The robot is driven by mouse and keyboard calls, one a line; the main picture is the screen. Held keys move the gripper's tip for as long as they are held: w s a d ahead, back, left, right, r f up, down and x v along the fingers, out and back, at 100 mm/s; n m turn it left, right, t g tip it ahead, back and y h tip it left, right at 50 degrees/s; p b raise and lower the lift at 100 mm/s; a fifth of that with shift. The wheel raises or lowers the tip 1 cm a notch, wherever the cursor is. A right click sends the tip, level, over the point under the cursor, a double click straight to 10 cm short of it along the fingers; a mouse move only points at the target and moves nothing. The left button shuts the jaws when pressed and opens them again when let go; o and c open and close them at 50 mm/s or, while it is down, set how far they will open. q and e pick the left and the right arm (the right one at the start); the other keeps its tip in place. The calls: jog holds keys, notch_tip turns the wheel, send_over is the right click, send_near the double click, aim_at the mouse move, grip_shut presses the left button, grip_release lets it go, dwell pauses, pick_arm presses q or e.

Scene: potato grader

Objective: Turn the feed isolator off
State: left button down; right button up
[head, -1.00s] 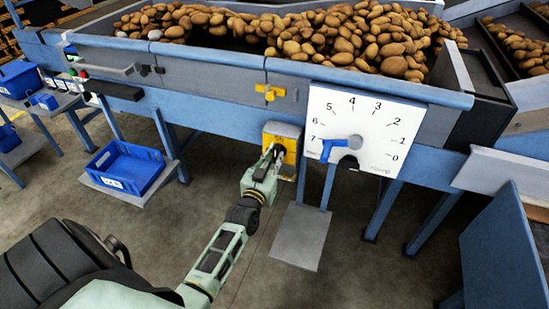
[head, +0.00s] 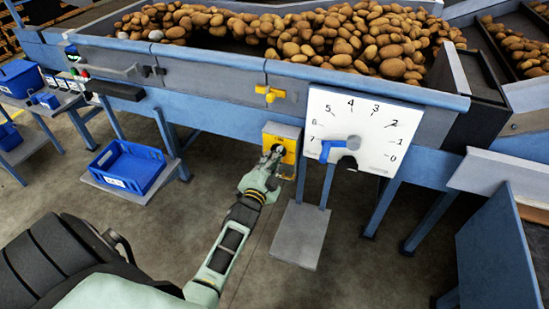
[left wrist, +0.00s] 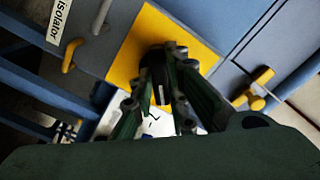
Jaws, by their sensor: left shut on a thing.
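The feed isolator is a yellow plate (head: 290,150) on the blue frame below the potato hopper. It fills the middle of the left wrist view as a yellow square (left wrist: 128,55) with a black rotary knob (left wrist: 157,75) bearing a white mark. My left gripper (head: 275,153) is at the plate, its fingers closed on the sides of the knob. In the left wrist view the two fingers (left wrist: 163,82) flank the knob and hide part of it. A label reading "isolator" (left wrist: 60,20) shows in that view's top left corner. My right gripper is out of view.
A white dial board (head: 365,115) with a blue pointer lever (head: 332,150) stands right of the plate. A yellow handle (head: 269,93) is above it. A grey pedal-like plate (head: 300,236) hangs below. A blue crate (head: 128,167) rests on a shelf at left.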

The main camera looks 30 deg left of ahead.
pick_arm(q)
jog(key=shift+m+b, duration=1.05)
jog(key=shift+m, duration=3.15)
jog(key=c, duration=1.7)
grip_release()
jog(key=shift+s, duration=0.1)
jog(key=v, duration=1.2)
jog(key=shift+f, duration=0.1)
